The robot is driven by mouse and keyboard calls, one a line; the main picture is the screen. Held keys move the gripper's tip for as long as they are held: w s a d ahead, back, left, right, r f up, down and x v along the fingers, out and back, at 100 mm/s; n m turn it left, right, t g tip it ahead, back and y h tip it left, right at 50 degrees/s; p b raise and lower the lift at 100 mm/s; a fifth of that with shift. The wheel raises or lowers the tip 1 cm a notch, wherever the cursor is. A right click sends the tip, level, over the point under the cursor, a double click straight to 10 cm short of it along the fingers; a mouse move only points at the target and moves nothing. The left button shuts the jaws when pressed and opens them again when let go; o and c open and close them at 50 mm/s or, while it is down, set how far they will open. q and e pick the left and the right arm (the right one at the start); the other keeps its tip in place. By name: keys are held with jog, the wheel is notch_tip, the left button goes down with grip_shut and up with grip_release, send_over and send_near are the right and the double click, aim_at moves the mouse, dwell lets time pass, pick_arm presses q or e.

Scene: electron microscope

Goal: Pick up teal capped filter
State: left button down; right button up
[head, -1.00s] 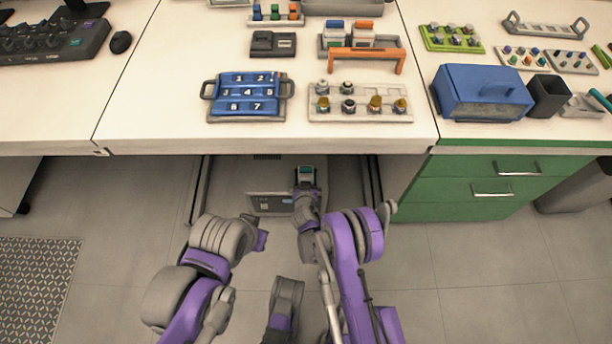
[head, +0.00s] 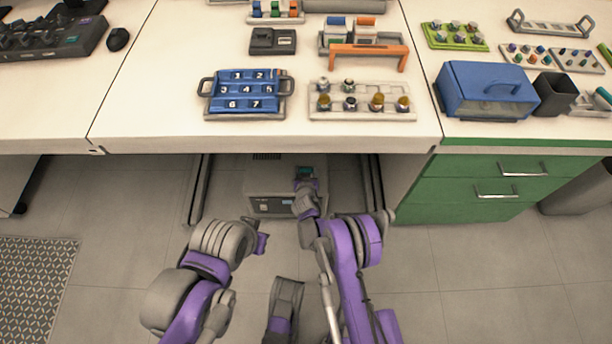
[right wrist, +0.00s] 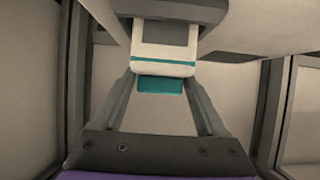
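The teal capped filter (right wrist: 165,50) shows in the right wrist view as a pale block with a teal stripe, and its teal cap (right wrist: 160,86) faces my palm. The two fingers of my right gripper (right wrist: 160,78) reach its sides, and it appears held between them. In the head view the teal patch (head: 306,171) shows at the end of my right gripper (head: 305,178), in front of the table edge. My left gripper (head: 262,242) is low in front of my left arm; its fingers cannot be made out.
A grey tray (head: 345,52) with blue-capped and orange-capped blocks stands at the back, behind an orange bar (head: 368,51). A blue numbered rack (head: 246,109) and a white vial rack (head: 362,114) stand near the front edge. A grey machine (head: 268,207) stands under the table.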

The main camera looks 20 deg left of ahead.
jog(key=c, duration=0.9)
